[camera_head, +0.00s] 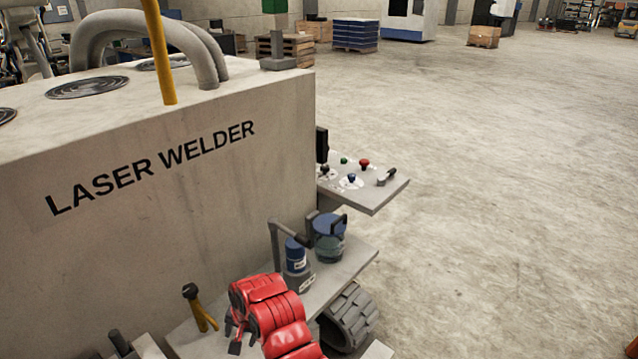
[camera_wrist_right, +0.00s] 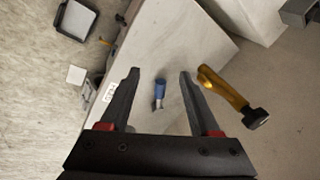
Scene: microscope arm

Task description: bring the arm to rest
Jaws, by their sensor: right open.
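In the head view, a grey bent arm (camera_head: 275,243) rises from the shelf (camera_head: 352,262) on the side of the laser welder, beside a blue cylinder (camera_head: 297,256) on a grey labelled base. I cannot tell for sure that this is the task's arm. My right gripper (camera_head: 237,338) is low in front of the welder, mostly hidden by its red arm. In the right wrist view, its open fingers (camera_wrist_right: 157,75) point toward a pale surface, with a blue cylinder with a metallic end (camera_wrist_right: 160,84) seen between them. Nothing is held. My left gripper is out of view.
A blue jar with a dark handle (camera_head: 328,243) stands on the shelf. A yellow-handled tool (camera_head: 201,310) is near my right gripper; it also shows in the wrist view (camera_wrist_right: 225,88). A panel with coloured knobs (camera_head: 372,198) juts out above. The floor (camera_head: 510,170) right is clear.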

